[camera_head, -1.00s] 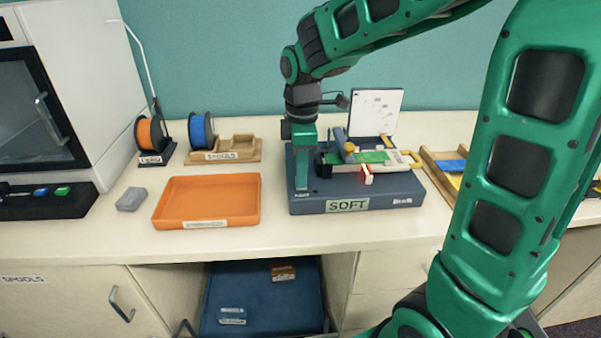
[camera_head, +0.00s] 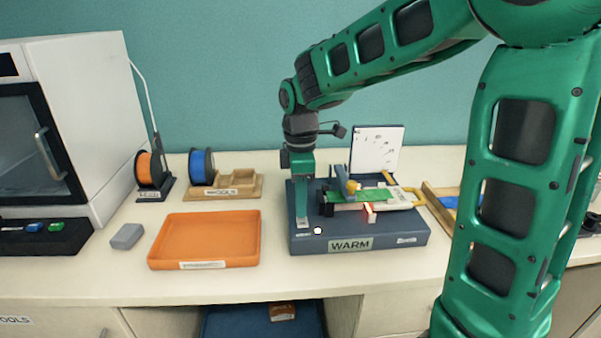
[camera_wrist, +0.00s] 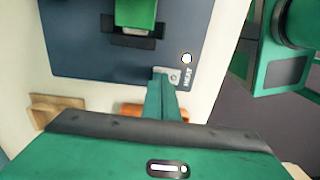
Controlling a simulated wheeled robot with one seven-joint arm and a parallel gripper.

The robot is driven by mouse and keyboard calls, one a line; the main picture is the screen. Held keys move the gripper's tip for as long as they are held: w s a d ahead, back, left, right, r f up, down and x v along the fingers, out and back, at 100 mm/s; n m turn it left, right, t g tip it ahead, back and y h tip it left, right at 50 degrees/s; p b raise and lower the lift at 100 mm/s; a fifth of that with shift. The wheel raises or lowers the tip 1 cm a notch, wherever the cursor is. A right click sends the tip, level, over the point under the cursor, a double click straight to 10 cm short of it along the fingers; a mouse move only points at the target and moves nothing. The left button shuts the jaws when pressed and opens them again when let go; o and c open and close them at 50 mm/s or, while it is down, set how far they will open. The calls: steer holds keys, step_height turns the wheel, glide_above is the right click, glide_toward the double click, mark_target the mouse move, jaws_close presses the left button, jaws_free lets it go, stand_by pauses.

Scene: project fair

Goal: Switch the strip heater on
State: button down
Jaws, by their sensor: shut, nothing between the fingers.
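The strip heater is a dark blue flat unit (camera_head: 410,240) on the counter, with a front plate (camera_head: 350,245) reading WARM. A small round lamp (camera_head: 318,230) glows pale near its front left corner; it also glows in the wrist view (camera_wrist: 187,58), beside a HEAT label (camera_wrist: 188,76). My gripper (camera_head: 303,220) is shut and empty, pointing down at that corner. In the wrist view my fingertips (camera_wrist: 163,76) are at a small light grey switch plate (camera_wrist: 174,76) and partly cover it. I cannot tell whether they touch it.
On the heater lie a green strip (camera_head: 375,196) and a yellow-knobbed clamp (camera_head: 351,187); a white panel (camera_head: 377,150) stands behind. An orange tray (camera_head: 205,214) is to the left, with spools (camera_head: 202,167) behind it. A wooden tray (camera_head: 436,205) is at the right.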

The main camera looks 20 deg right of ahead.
mark_target(303, 222)
steer(key=r, duration=0.1)
steer(key=s+r, duration=0.1)
steer(key=r, duration=0.1)
steer(key=shift+s+a+r, duration=0.15)
steer(key=shift+s+r, duration=0.15)
steer(key=shift+s, duration=0.1)
step_height(303, 222, up, 10)
steer(key=shift+s+f, duration=0.15)
steer(key=shift+s, duration=0.1)
steer(key=s+d+f+m, duration=0.7)
steer(key=s+m, duration=0.3)
steer(key=s, duration=0.2)
steer(key=s+d+f+m, duration=0.7)
steer(key=s+d+m, duration=0.3)
steer(key=s, duration=0.1)
steer(key=shift+s+f+m, duration=0.2)
steer(key=shift+s+m, duration=0.2)
